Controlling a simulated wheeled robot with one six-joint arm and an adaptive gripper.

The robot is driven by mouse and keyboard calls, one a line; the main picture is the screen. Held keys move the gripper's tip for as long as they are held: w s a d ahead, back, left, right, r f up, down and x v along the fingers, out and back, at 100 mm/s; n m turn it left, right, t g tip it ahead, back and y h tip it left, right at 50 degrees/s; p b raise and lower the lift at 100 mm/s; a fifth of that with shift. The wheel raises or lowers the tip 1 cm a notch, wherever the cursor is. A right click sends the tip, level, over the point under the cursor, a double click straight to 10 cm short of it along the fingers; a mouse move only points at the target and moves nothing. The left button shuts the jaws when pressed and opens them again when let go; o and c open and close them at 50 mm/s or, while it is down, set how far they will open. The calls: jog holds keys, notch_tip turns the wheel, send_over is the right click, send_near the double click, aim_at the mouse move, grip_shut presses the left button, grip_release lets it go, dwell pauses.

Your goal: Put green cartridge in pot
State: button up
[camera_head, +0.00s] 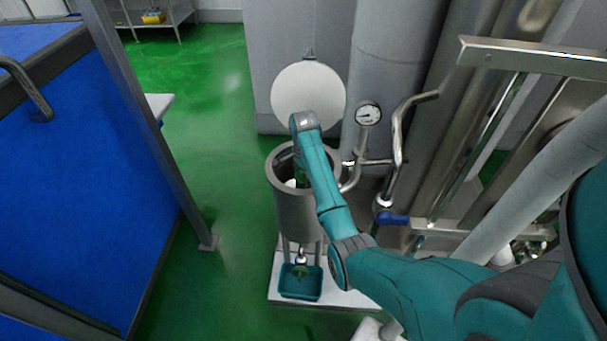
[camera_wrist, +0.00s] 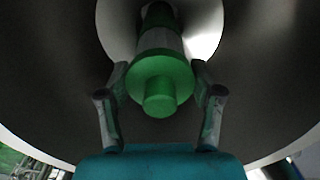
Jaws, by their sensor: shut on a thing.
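The green cartridge (camera_wrist: 158,85) shows end-on in the wrist view, with a round green cap and a pale band behind it. My gripper (camera_wrist: 159,69) is shut on it, one finger on each side. The pot (camera_head: 298,212) is a grey metal cylinder in the head view, open at the top. My arm reaches over its rim, and the gripper end is down in its mouth, mostly hidden by my arm. In the wrist view the dark inner wall of the pot (camera_wrist: 55,70) surrounds the cartridge. A white round surface lies beyond the cartridge's far end; I cannot tell whether they touch.
The pot's round white lid (camera_head: 308,93) stands open behind it. A pressure gauge (camera_head: 368,114) and pipes are close on the right. A teal tray (camera_head: 301,288) sits under the pot's outlet on a white base. Green floor is clear to the left.

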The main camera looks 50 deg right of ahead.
jog(key=shift+f, duration=0.3)
jog(key=o, duration=1.4)
jog(key=shift+f, duration=0.1)
